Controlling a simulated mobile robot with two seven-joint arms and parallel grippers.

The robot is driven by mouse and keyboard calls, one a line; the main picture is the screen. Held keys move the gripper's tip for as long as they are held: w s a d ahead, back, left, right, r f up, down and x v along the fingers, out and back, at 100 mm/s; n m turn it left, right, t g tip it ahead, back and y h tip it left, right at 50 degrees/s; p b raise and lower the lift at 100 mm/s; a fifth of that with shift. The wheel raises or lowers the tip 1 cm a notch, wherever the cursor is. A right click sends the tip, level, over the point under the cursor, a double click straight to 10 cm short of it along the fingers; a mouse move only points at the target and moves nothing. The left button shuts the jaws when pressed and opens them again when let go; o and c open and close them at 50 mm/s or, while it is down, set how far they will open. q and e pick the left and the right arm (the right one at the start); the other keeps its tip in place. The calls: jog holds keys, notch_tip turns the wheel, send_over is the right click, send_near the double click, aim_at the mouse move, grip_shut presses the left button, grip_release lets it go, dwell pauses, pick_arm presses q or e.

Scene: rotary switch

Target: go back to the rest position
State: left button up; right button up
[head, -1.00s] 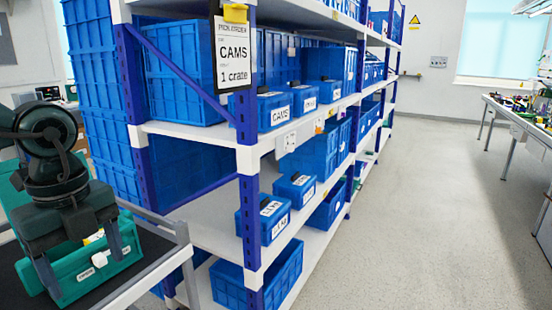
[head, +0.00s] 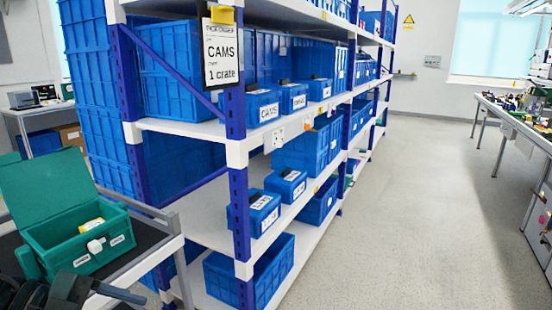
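My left gripper (head: 85,291) is low in the bottom left corner of the head view, partly cut off by the frame edge. One grey finger points right; the other finger is not clearly visible, so I cannot tell how far it is open. It is in front of the open green box (head: 70,250) and apart from it. My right gripper is not in view.
The green box, lid up, holds a yellow and white item (head: 91,224) and stands on a dark-topped cart (head: 150,240). A blue-posted shelf rack (head: 240,210) with blue crates stands beside it. The aisle floor (head: 400,220) is clear.

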pick_arm(q)
notch_tip(320, 180, down, 10)
jog(key=s+d+n+t+y, duration=0.3)
jog(key=n+t, duration=0.9)
jog(key=n, duration=0.1)
jog(key=s+d+f+n+g+y, duration=0.1)
jog(key=s+d+f+n+y, duration=0.35)
jog(key=d+n, duration=0.25)
jog(key=r+g+p, duration=0.1)
jog(key=p, duration=0.4)
jog(key=r+g+p, duration=0.1)
jog(key=p, duration=0.4)
jog(key=r+g+p, duration=0.1)
jog(key=p, duration=0.5)
jog(key=shift+w+a+r+m+y, duration=0.15)
jog(key=shift+w+r+m+y, duration=0.2)
jog(key=shift+m, duration=0.05)
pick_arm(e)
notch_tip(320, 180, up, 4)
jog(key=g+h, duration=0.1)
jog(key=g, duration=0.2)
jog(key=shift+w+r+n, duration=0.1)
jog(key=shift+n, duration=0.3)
